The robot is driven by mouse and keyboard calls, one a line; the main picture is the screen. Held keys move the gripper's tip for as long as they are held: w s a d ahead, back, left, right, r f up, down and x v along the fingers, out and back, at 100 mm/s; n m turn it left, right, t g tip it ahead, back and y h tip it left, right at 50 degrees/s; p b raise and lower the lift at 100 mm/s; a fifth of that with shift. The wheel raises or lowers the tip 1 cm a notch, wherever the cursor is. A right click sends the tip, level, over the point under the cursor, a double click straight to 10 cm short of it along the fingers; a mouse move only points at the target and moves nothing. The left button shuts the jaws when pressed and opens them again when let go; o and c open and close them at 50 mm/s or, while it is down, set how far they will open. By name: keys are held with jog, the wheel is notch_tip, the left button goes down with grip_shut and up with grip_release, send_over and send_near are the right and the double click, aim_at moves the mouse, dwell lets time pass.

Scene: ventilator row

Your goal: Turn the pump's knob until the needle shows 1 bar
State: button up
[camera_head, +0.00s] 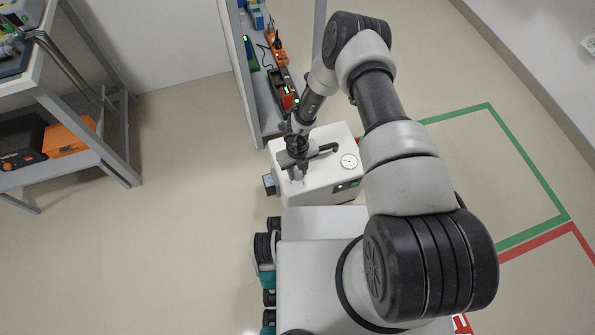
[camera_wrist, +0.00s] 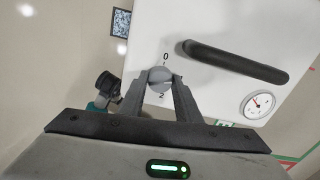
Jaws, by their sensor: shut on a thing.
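The pump (camera_head: 315,184) is a white box standing in front of my base; its white top (camera_wrist: 215,28) fills much of the wrist view. The knob (camera_wrist: 159,76) is grey and round, with the marks 0 and 2 on either side of it. My gripper (camera_wrist: 158,86) is shut on the knob, one finger on each side. In the head view my gripper (camera_head: 297,174) hides most of the knob. The gauge (camera_wrist: 257,104) is a round white dial with a red needle; its numbers are too small to read. The gauge also shows in the head view (camera_head: 349,161).
A black handle (camera_wrist: 236,62) stands on the pump top between knob and gauge. A shelf unit (camera_head: 242,75) with devices is behind the pump. A grey bench (camera_head: 106,100) stands at the left. Green floor tape (camera_head: 455,116) is at the right. Open floor lies left of the pump.

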aim_at(297, 173)
dwell(0.3)
jog(key=o, duration=1.1)
jog(key=shift+c, duration=0.2)
notch_tip(297, 173, up, 18)
jog(key=p, duration=0.5)
jog(key=shift+f, duration=0.25)
